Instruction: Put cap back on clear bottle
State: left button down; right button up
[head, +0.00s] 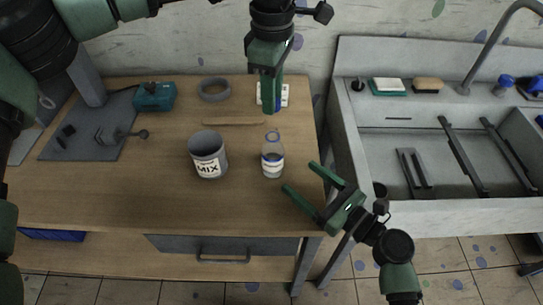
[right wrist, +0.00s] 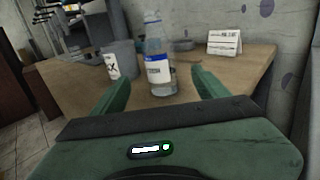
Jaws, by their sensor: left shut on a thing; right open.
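The clear bottle (head: 272,162) stands upright on the wooden table with a white and blue label and no cap on its neck. It also shows in the right wrist view (right wrist: 157,72), ahead between the fingers. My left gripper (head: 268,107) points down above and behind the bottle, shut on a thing. A bit of blue beside its fingers looks like the cap (head: 278,103), mostly hidden. My right gripper (head: 298,175) is open and empty. Its fingers point toward the bottle from the right, short of it.
A grey MIX cup (head: 208,156) stands left of the bottle. A wooden stick (head: 233,122), a tape ring (head: 214,89) and a white card (head: 284,94) are behind. A teal tool (head: 154,97) is at the far left. The sink (head: 390,145) is right; the front table is clear.

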aim_at(280, 161)
jog(key=x, duration=1.1)
jog(key=shift+a, duration=0.1)
grip_shut()
